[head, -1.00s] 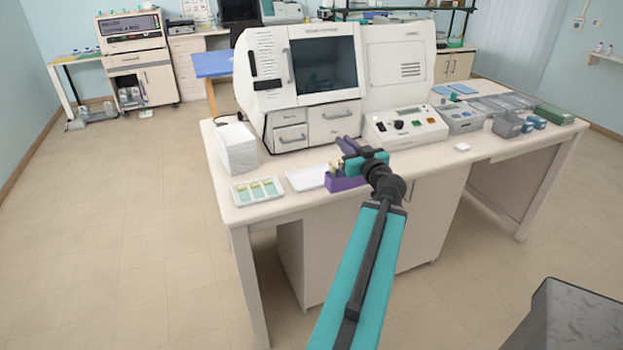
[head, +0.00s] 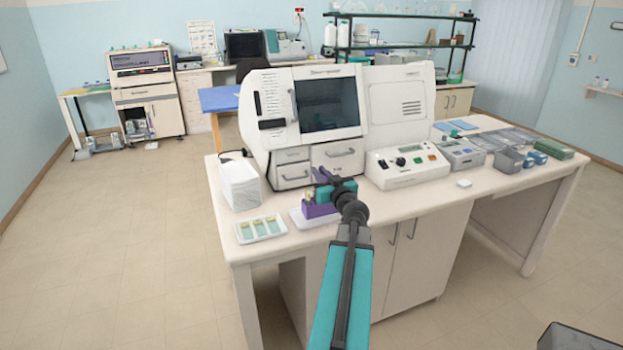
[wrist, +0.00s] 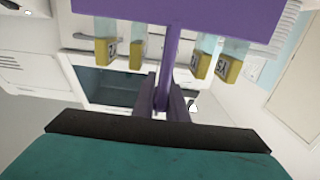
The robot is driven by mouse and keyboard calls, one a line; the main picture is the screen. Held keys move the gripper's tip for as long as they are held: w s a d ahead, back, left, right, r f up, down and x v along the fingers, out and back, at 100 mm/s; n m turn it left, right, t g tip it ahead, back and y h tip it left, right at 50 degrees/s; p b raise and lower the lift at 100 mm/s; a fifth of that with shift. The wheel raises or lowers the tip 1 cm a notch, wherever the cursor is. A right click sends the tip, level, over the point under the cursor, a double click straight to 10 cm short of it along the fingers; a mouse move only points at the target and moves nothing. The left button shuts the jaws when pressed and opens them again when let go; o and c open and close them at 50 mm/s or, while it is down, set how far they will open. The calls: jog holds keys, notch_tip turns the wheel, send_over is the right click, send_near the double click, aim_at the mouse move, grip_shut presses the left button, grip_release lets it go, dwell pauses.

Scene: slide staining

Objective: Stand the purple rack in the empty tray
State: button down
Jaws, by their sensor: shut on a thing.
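The purple rack (head: 316,210) is held by its upright handle (wrist: 167,62) in my gripper (head: 323,178). The two dark fingers (wrist: 167,98) close on that handle in the wrist view. Several slides with yellow labelled ends (wrist: 228,70) sit in the rack. The empty tray (head: 299,222) is white and shallow, near the front edge of the bench. The rack is over the tray in the head view and covers part of it. I cannot tell whether the rack's base touches the tray floor or hangs a little above it.
A white tray with several slides (head: 240,231) lies to the left. The large white machine (head: 284,135) rises behind the rack. A control box (head: 405,173) stands to the right. The bench front right of the rack is clear.

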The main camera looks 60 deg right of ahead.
jog(key=shift+w+d+f, duration=0.1)
jog(key=shift+w+d, duration=0.05)
jog(key=shift+w, duration=0.65)
jog(key=shift+w+d+f, duration=0.1)
jog(key=shift+w+d, duration=0.05)
jog(key=shift+w, duration=0.6)
jog(key=shift+w+d+f, duration=0.1)
jog(key=shift+w+f, duration=0.2)
jog(key=shift+f, duration=0.6)
jog(key=shift+w+f, duration=0.3)
jog(key=shift+f, duration=0.65)
jog(key=c, duration=1.8)
grip_release()
jog(key=shift+o, duration=0.2)
